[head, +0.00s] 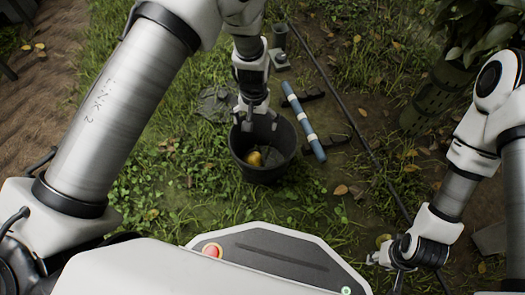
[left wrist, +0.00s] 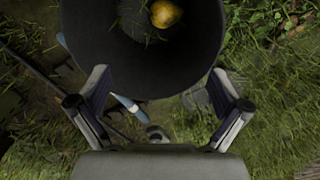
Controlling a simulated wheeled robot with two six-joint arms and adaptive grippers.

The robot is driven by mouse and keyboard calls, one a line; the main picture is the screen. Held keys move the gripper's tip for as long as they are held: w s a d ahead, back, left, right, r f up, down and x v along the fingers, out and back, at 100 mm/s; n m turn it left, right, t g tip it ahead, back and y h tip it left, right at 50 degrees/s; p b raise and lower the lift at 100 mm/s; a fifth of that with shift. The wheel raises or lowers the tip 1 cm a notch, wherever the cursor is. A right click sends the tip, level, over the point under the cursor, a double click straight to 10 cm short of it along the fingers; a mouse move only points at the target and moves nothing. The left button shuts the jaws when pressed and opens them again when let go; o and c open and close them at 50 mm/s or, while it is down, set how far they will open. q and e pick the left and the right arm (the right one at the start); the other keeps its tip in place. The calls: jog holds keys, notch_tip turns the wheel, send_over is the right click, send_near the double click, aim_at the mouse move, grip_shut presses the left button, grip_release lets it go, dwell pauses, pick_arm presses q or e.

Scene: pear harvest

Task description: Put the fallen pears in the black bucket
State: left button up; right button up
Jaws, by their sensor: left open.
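The black bucket (head: 284,164) stands on the grass in the middle of the head view. A yellow pear (head: 254,158) lies inside it. In the left wrist view the bucket (left wrist: 150,82) fills the upper middle, with the pear (left wrist: 166,13) at the top edge. My left gripper (head: 257,119) is over the far rim of the bucket, its fingers spread and nothing between them. My right gripper (head: 385,268) is low at the lower right, and its finger gap is unclear. A small yellow-green thing (head: 382,240), perhaps a pear, lies beside it, partly hidden.
A blue and white tube (head: 303,122) lies right of the bucket, and a long thin dark pole or hose (head: 342,103) runs past it. A grey-green cloth-like thing (head: 217,104) lies left of the bucket. A leafy plant (head: 470,30) stands at the upper right. Fallen leaves dot the grass.

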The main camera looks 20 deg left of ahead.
pick_arm(q)
notch_tip(320, 180, up, 7)
jog(key=shift+f, duration=0.15)
jog(key=shift+s, duration=0.1)
dwell(0.3)
